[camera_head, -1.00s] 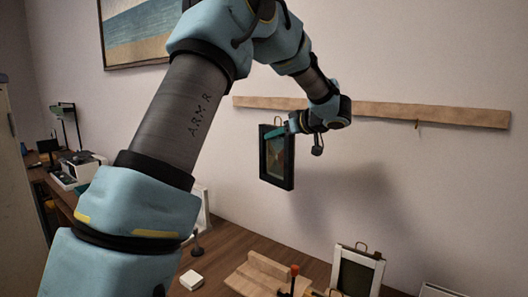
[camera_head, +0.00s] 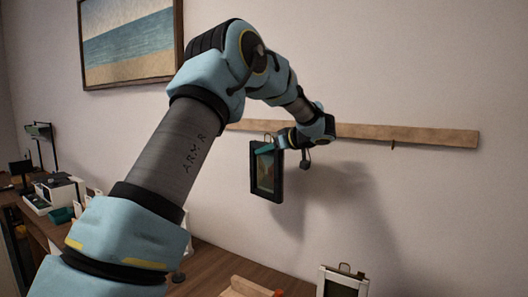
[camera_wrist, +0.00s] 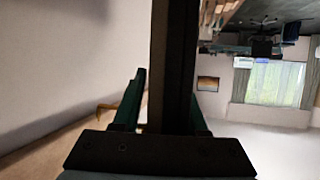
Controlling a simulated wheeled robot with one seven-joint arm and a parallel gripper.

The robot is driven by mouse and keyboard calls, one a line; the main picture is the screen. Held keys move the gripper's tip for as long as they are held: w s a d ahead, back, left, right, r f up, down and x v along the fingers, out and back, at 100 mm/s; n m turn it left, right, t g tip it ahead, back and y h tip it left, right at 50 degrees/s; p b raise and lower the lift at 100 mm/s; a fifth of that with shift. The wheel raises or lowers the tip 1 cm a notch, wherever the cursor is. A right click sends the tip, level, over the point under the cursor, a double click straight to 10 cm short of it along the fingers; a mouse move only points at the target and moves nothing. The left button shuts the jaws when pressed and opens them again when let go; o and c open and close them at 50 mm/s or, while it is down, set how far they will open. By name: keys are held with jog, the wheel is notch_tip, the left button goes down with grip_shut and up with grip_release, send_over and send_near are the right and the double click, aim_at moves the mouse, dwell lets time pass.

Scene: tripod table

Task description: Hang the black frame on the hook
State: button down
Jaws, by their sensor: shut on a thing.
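The black frame (camera_head: 266,172) hangs upright from my gripper (camera_head: 270,149), with a picture inside it and a thin loop on its top edge. My gripper is shut on its upper part, one teal finger across its front. In the wrist view the frame (camera_wrist: 172,60) is a dark upright bar between the teal fingers. The small dark hook (camera_head: 393,144) sticks out below the wooden rail (camera_head: 435,136) on the wall, right of the frame and apart from it. A brass curved piece (camera_wrist: 106,107) shows left of the fingers; I cannot tell whether it is loop or hook.
A white-edged frame (camera_head: 342,283) with a loop stands on the wooden desk (camera_head: 215,262) below. A wooden piece (camera_head: 250,287) lies beside it. A large seascape picture (camera_head: 128,42) hangs at upper left. The wall between the black frame and the hook is clear.

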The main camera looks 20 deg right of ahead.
jog(key=shift+w+d+f, duration=0.3)
jog(key=shift+w+d, duration=0.55)
jog(key=shift+d, duration=0.05)
jog(key=shift+w+d+f, duration=0.25)
jog(key=shift+w+d, duration=0.55)
jog(key=shift+d, duration=0.05)
